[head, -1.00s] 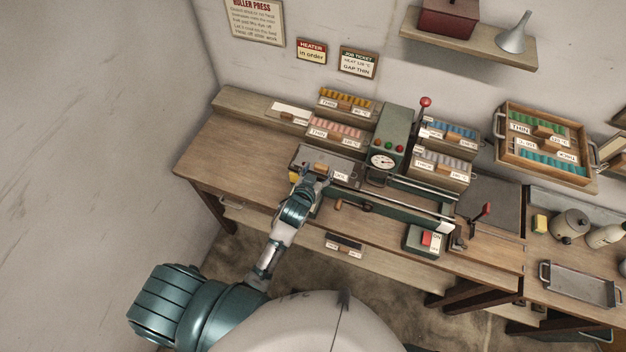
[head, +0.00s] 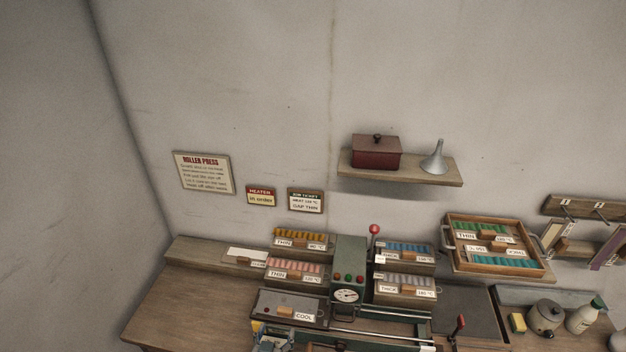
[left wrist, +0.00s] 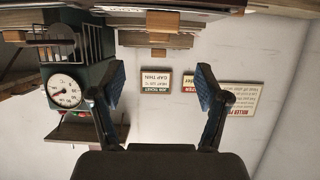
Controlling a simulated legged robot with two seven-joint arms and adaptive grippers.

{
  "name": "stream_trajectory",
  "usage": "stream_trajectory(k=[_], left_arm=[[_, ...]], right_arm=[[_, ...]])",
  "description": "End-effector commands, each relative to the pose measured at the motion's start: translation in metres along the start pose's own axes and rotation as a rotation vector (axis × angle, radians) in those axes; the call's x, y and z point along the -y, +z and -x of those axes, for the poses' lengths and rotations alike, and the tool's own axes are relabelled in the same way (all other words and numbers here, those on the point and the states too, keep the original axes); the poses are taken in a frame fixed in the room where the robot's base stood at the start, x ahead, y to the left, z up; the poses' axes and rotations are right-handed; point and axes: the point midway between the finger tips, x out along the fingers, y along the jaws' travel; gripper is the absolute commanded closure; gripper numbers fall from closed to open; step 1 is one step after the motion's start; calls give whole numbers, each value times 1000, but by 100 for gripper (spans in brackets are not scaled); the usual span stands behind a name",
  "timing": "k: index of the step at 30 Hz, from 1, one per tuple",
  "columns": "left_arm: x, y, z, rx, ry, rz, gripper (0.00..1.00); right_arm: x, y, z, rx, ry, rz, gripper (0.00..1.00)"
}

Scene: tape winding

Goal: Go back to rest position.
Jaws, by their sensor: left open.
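My left gripper (head: 272,341) shows only in part at the bottom edge of the head view, at the front left of the tray labelled COOL (head: 291,309). In the left wrist view the left gripper (left wrist: 160,92) has its two blue-padded fingers wide apart with nothing between them. That view is upside down and looks toward the wall signs (left wrist: 155,82). My right gripper is in neither view. Most of my left arm is outside the head view.
The roller press with its round gauge (head: 346,296) stands on the bench beside the gripper; its gauge also shows in the wrist view (left wrist: 65,91). Racks of coloured rolls (head: 297,271) stand around it. A shelf (head: 400,168) holds a red box and a funnel. The bench's left end (head: 170,310) is clear.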

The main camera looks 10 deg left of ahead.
Motion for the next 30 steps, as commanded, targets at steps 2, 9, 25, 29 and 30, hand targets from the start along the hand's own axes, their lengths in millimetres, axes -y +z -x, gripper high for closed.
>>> stream_trajectory(k=[2, 9, 25, 29, 30], left_arm=[[2, 6, 2, 22, -2, -2, 25], [22, 84, 51, 349, -7, -36, 25], [39, 212, 146, 890, 69, -124, 25], [38, 251, 124, 906, 71, -125, 25], [37, 264, 118, 911, 72, -126, 25]], right_arm=[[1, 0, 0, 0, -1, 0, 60], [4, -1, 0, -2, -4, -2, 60], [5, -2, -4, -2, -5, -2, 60], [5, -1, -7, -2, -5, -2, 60], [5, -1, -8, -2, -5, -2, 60]])
